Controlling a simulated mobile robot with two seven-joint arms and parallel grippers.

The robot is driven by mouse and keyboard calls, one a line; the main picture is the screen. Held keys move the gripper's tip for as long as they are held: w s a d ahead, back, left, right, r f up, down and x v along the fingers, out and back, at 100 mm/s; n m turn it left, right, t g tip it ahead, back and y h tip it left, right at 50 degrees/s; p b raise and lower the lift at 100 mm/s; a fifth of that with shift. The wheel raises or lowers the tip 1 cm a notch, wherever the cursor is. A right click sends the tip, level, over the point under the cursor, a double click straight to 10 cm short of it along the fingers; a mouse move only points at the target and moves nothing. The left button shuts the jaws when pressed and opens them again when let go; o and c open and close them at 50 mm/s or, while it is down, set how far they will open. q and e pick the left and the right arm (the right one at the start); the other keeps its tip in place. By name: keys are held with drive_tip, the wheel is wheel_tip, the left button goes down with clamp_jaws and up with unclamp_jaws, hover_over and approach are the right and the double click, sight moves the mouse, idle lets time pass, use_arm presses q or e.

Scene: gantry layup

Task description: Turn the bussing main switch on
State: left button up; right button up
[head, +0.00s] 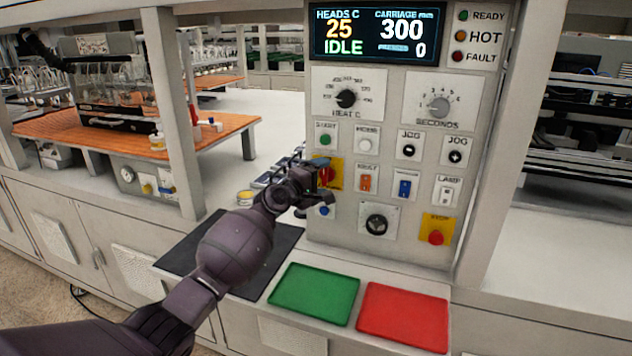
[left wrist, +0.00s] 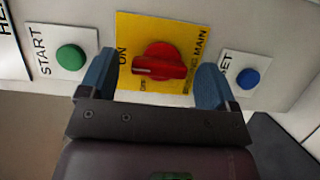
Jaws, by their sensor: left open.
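The bussing main switch is a red rotary knob (left wrist: 160,62) on a yellow plate (left wrist: 185,28) marked ON, OFF and BUSSING MAIN. Its raised bar lies crosswise in the left wrist view, its left end near the ON and OFF marks; I cannot tell for sure which it points at. In the head view the yellow plate (head: 337,168) is partly hidden by my left gripper (head: 324,182). My left gripper is open, with one blue fingertip on each side of the knob. I see no clear contact. My right gripper is not in view.
A green START button (left wrist: 71,57) and a blue RESET button (left wrist: 247,78) flank the switch closely. Green (head: 315,293) and red (head: 403,317) trays lie below.

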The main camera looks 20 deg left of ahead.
use_arm(q)
drive_tip(key=v, duration=1.1)
drive_tip(key=shift+w, duration=0.1)
drive_tip(key=s+f+m+g+y, duration=0.2)
drive_tip(key=s+f+m, duration=0.5)
drive_tip(key=s+f, duration=0.9)
drive_tip(key=s+f+m+g+y, duration=0.2)
drive_tip(key=s+f+m+y, duration=0.3)
drive_tip(key=s+f, duration=1.1)
drive_tip(key=s+m, duration=0.2)
drive_tip(key=s, duration=0.4)
drive_tip(key=shift+d+g+y+b, duration=0.15)
drive_tip(key=shift+g+y+b, duration=0.15)
drive_tip(key=shift+g+b, duration=0.1)
drive_tip(key=shift+s+f, duration=0.1)
drive_tip(key=shift+c, duration=0.2)
